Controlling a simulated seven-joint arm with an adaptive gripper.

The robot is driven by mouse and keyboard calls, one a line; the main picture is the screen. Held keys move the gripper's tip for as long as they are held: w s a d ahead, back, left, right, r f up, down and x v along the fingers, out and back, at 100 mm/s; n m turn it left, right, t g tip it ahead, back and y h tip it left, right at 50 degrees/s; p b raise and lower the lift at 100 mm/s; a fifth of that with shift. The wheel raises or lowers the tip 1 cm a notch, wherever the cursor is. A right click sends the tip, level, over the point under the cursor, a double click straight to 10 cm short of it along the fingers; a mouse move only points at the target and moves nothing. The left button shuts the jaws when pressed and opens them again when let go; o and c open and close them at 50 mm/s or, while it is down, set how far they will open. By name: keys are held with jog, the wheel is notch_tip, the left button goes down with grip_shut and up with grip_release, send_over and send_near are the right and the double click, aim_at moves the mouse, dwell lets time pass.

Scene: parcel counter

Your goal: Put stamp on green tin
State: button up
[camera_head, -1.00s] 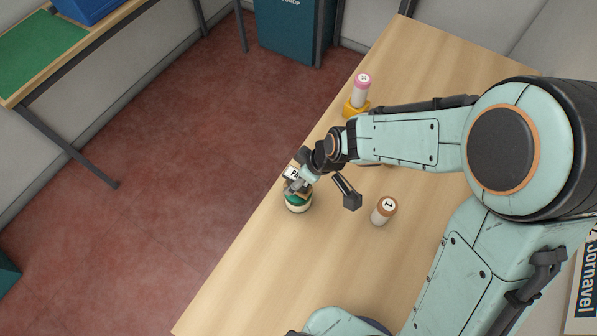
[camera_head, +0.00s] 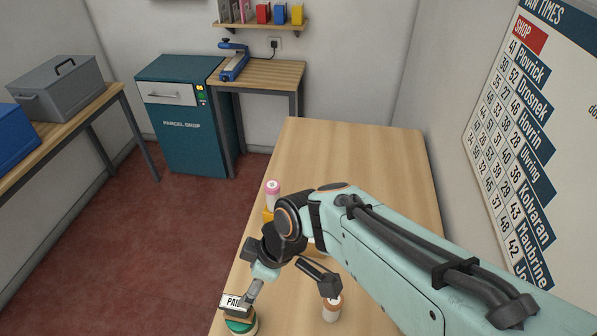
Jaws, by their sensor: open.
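The stamp (camera_head: 233,301), a dark block with a white label reading "PAI…", sits over the top of the green tin (camera_head: 241,325) at the counter's left edge, near the bottom of the view. It looks to rest on the tin, though the contact is partly hidden. The tin has a green top and a pale side, cut by the frame's lower edge. My gripper (camera_head: 291,288) is open, its fingers spread wide. One finger is right beside the stamp, and I cannot tell if it touches. The other finger is out to the right, over the counter.
A pink-topped cylinder (camera_head: 273,190) stands by a yellow holder (camera_head: 267,216), partly behind my arm. A brown-topped pale cylinder (camera_head: 332,312) stands right of the tin. The counter's far part (camera_head: 345,155) is clear. A parcel drop box (camera_head: 186,125) stands beyond, on the floor.

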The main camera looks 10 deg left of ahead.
jog(key=s+d+m+h, duration=0.1)
jog(key=s+d+m, duration=0.2)
jog(key=d+m, duration=0.2)
jog(key=s+d+r+m+h, duration=0.1)
jog(key=s+d+m, duration=0.3)
jog(key=d+m, duration=0.2)
jog(key=s+d+r+m+h, duration=0.1)
jog(key=s+d+m, duration=0.2)
jog(key=d, duration=0.6)
jog(key=m, duration=0.2)
jog(key=shift+s+r+m+h, duration=0.15)
jog(key=shift+s+m+h, duration=0.05)
jog(key=shift+m+h, duration=0.2)
jog(key=shift+d, duration=0.1)
